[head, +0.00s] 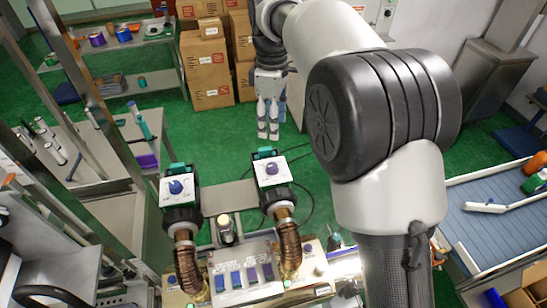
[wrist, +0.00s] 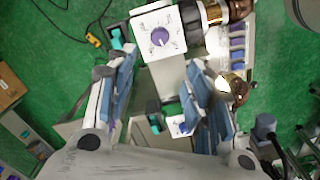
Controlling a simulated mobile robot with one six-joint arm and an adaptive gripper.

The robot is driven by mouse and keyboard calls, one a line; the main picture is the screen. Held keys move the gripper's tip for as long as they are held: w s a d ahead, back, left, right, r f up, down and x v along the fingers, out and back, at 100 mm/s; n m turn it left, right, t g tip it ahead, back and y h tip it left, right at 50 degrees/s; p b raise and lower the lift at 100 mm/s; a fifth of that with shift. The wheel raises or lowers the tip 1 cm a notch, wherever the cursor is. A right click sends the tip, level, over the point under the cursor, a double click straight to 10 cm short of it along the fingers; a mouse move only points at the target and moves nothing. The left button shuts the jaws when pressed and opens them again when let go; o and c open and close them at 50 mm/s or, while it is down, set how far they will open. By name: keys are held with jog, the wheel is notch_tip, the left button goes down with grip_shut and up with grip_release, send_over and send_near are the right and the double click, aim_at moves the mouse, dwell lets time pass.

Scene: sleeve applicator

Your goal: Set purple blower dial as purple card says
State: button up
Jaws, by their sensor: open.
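The purple dial (head: 271,168) is a round knob on the white face of the right blower (head: 272,190). In the wrist view the purple dial (wrist: 160,36) shows past the fingertips, with a pale pointer mark and small scale marks around it that I cannot read. My gripper (head: 268,135) is open and empty, beyond the right blower in the head view. In the wrist view its fingers (wrist: 160,64) are spread apart, not touching the dial. I cannot make out the purple card or its text with certainty; purple and blue rectangles sit on the front panel (head: 245,259).
The left blower carries a blue dial (head: 176,187); this dial shows between my fingers, farther off (wrist: 182,127). Ribbed brown hoses (head: 289,247) run from the blowers to the bench. A round-topped lamp (head: 225,225) stands between them. Cardboard boxes (head: 206,70) and a conveyor (head: 500,220) stand around.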

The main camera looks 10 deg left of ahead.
aim_at(273, 165)
notch_tip(273, 165, down, 16)
jog(key=shift+r, duration=0.1)
jog(key=shift+c, duration=0.5)
jog(key=c, duration=1)
